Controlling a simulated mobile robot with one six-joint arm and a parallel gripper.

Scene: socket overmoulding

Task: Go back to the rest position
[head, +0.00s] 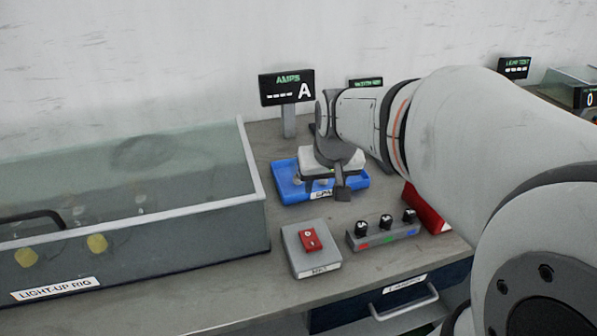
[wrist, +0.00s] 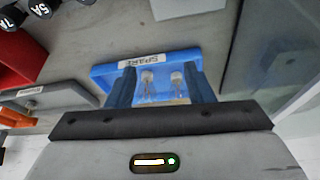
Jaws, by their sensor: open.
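My gripper (head: 341,190) hangs over the blue tray (head: 288,186) on the bench, and its arm reaches in from the right. In the wrist view the jaws of my gripper (wrist: 161,76) stand apart, with nothing held between them. Below them lies the blue tray (wrist: 190,62), labelled SPARE. Two small pale-topped parts (wrist: 147,78) lie in the tray, seen between the fingers. I cannot tell how far the fingertips are above the tray floor.
A glass-topped light-up rig (head: 255,180) stands left. An AMPS display (head: 287,88) stands behind the tray. A grey box with a red switch (head: 311,239), a block with black fuse holders (head: 383,232) and a red object (head: 428,208) stand in front and right.

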